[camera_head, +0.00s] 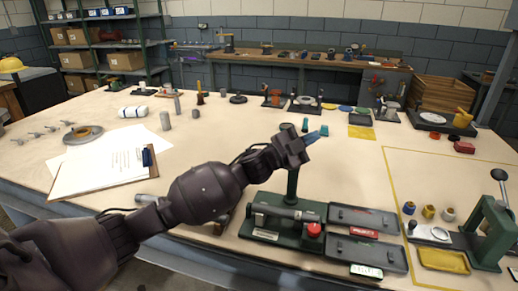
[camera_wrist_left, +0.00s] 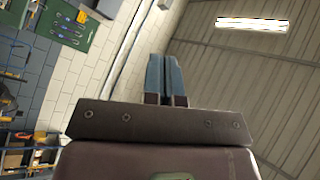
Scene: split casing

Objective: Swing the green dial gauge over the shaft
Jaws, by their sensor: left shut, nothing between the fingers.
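My left gripper (camera_head: 314,137) is shut and empty, raised above the table with its blue fingertips pointing right. Its shut fingers (camera_wrist_left: 167,78) also fill the middle of the left wrist view. Just below it a dark green post (camera_head: 293,183) rises from the dark green casing base (camera_head: 270,230). The post's top is hidden behind my gripper, so I cannot make out the green dial gauge's face or which way it points. A grey shaft (camera_head: 285,211) lies along the casing base. A red knob (camera_head: 314,230) is at its right end. My right gripper is not in view.
Dark trays (camera_head: 365,219) lie right of the casing. A green lever press (camera_head: 490,230) and small coloured pots (camera_head: 428,211) stand farther right. A clipboard with papers (camera_head: 100,160) lies left. Small parts and tools line the table's far side. The wrist view shows mostly wall and ceiling.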

